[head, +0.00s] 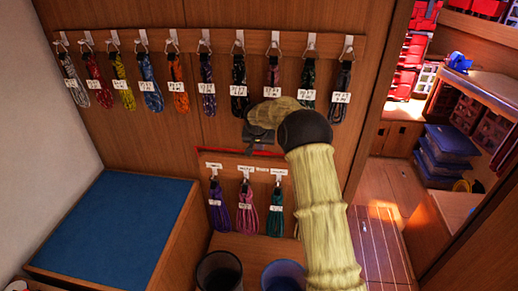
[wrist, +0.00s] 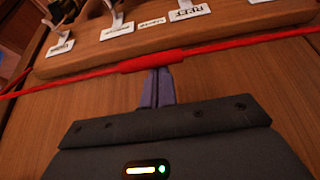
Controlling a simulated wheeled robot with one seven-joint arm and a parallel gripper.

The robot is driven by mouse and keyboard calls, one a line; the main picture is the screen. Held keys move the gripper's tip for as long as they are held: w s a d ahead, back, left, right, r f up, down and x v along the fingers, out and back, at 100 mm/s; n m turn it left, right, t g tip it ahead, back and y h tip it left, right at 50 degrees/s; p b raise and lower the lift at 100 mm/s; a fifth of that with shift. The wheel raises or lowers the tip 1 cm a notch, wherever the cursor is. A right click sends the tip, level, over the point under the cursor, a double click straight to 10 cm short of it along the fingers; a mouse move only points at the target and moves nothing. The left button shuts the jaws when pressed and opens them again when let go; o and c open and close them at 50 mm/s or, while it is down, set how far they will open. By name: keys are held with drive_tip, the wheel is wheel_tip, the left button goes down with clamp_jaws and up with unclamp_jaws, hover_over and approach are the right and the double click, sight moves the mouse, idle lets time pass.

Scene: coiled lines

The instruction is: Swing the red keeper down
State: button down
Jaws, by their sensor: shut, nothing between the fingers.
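The red keeper (head: 232,152) is a thin bar that runs nearly level across the wood panel, just above the lower rail of hooks in the head view. In the wrist view the red keeper (wrist: 225,52) crosses the whole picture, with a thicker sleeve near its middle. My gripper (wrist: 158,72) is shut and empty, its fingertips right at that sleeve; I cannot tell whether they touch it. In the head view my gripper (head: 258,140) is dark, partly hidden by my arm, just above the keeper.
The lower rail (wrist: 95,50) carries labelled hooks; purple (head: 219,208), pink (head: 247,212) and teal (head: 276,210) coils hang there. An upper rail (head: 215,42) holds several coils. Two bins (head: 219,270) stand below. A blue-topped bench (head: 110,225) is at left.

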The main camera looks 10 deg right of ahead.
drive_tip(key=shift+d+f, duration=0.1)
drive_tip(key=shift+d, duration=0.05)
drive_tip(key=shift+s+a+b, duration=0.15)
drive_tip(key=shift+a+b, duration=0.05)
drive_tip(key=shift+b, duration=0.35)
drive_tip(key=shift+a+f+b, duration=0.1)
drive_tip(key=shift+b, duration=0.4)
